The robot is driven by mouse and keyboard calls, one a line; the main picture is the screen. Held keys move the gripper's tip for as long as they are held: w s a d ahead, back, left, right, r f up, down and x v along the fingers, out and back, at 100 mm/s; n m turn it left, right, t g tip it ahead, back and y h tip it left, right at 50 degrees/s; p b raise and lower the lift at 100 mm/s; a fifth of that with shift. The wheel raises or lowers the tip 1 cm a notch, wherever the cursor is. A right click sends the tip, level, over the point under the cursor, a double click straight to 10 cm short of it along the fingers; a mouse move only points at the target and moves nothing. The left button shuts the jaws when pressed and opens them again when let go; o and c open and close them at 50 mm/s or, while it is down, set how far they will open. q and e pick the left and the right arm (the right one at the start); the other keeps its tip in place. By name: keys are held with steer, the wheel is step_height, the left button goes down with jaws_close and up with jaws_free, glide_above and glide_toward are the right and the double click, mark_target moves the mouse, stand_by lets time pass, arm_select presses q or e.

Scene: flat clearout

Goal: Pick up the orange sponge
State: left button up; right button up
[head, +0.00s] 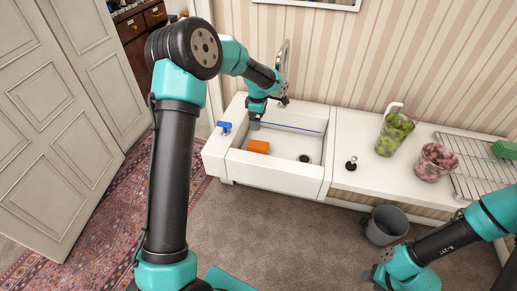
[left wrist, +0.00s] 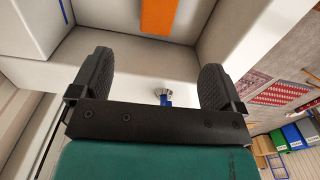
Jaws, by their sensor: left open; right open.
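The orange sponge (head: 258,146) lies in the white sink (head: 275,178), near its left end. It also shows at the top edge of the left wrist view (left wrist: 160,15), partly cut off. My left gripper (head: 254,118) hangs over the sink, just behind and above the sponge. In the left wrist view its two black fingers (left wrist: 156,65) are wide apart with nothing between them, and the sponge is beyond the tips. My right gripper (head: 370,276) is low at the front right, open, away from the sink and in front of a grey bucket.
A tap (head: 283,70) rises behind the sink, close to my left arm. A blue item (head: 224,127) sits on the left rim. To the right are a green-filled container (head: 394,134), a pinkish container (head: 435,162) and a wire rack (head: 480,168). The grey bucket (head: 386,225) stands on the floor.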

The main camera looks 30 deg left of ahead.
mark_target(258, 144)
arm_select(q)
steer(key=shift+f, duration=0.1)
step_height(258, 144, down, 11)
steer(key=shift+f, duration=0.5)
steer(key=shift+f, duration=0.1)
steer(key=shift+a+f, duration=0.1)
steer(key=shift+f, duration=2.4)
steer(key=shift+c, duration=0.3)
steer(key=c, duration=0.9)
steer(key=shift+c, duration=0.2)
